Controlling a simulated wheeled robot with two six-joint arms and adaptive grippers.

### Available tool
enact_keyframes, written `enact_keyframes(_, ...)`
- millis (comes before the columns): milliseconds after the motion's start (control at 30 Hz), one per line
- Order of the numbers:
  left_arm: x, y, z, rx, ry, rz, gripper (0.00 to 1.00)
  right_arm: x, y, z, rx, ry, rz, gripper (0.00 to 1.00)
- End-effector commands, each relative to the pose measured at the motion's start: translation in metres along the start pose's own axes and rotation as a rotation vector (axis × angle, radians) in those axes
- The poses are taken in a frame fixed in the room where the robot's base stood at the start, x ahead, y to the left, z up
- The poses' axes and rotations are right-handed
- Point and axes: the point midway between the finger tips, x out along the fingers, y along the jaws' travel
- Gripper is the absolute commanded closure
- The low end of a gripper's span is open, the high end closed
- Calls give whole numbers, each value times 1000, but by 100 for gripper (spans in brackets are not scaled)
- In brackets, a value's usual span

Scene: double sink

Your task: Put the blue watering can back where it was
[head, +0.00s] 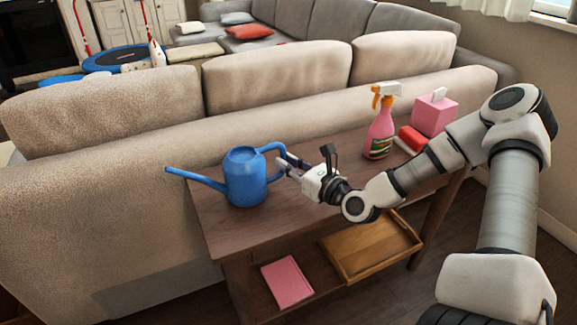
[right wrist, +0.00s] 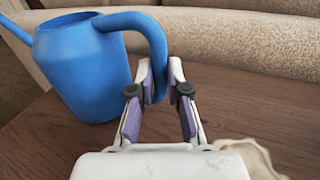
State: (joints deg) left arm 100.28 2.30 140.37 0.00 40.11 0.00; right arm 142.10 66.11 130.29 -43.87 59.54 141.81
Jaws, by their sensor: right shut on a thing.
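The blue watering can (head: 245,180) is upright at the left end of the dark wooden console table (head: 330,182), its spout pointing left and its handle toward the right. My right gripper (head: 287,164) is at the handle from the right side. In the right wrist view, the gripper (right wrist: 155,92) has its two fingers on either side of the lower handle, closed on it; the can body (right wrist: 82,68) stands to the left. I cannot tell whether the can's base touches the table or is slightly above it. My left gripper is not in view.
A pink spray bottle (head: 379,135), a red-and-white item (head: 412,138) and a pink tissue box (head: 435,113) stand toward the table's right end. A beige sofa (head: 110,165) runs along the back. A wooden tray (head: 372,250) and pink book (head: 287,281) lie on the lower shelf.

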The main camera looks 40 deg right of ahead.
Motion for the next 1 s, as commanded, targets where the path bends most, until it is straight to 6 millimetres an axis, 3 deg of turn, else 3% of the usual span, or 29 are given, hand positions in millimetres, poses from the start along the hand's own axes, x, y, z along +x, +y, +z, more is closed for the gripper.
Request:
enact_keyframes(133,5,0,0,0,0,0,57,0,0,-3,1,-2,0,100)
enact_keyframes(200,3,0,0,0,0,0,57,0,0,-3,0,0,0,67)
enact_keyframes(233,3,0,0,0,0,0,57,0,0,-3,0,0,0,59)
enact_keyframes(667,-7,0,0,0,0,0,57,-4,-1,3,5,1,-2,59)
enact_keyframes(867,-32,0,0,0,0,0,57,-29,-1,7,10,0,-5,59)
enact_keyframes(1000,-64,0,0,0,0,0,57,-51,-2,11,11,3,-5,59)
